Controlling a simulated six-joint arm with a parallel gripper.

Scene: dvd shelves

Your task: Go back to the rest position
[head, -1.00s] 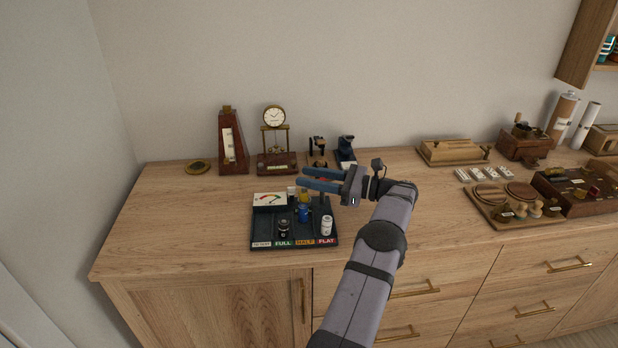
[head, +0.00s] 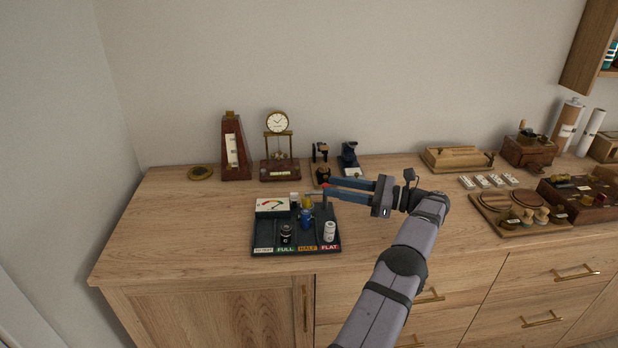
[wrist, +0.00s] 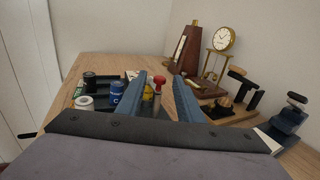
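My gripper (head: 332,185) is at the end of my arm, above the back right corner of a dark battery tester tray (head: 265,243). Its two blue fingers point left. The tray holds a white meter (head: 272,205), a black battery (head: 286,233), a blue battery (head: 306,218), a white battery (head: 329,231) and a yellow one (head: 307,201). Labels along its front read FULL, HALF and FLAT.
Behind stand a metronome (head: 234,150), a clock (head: 278,145), a small dark stand (head: 320,165) and a blue device (head: 349,158). Right are a wooden box (head: 457,158), white packs (head: 489,181), a wooden tray (head: 500,222) and a grinder (head: 527,150). The cabinet's left top is clear.

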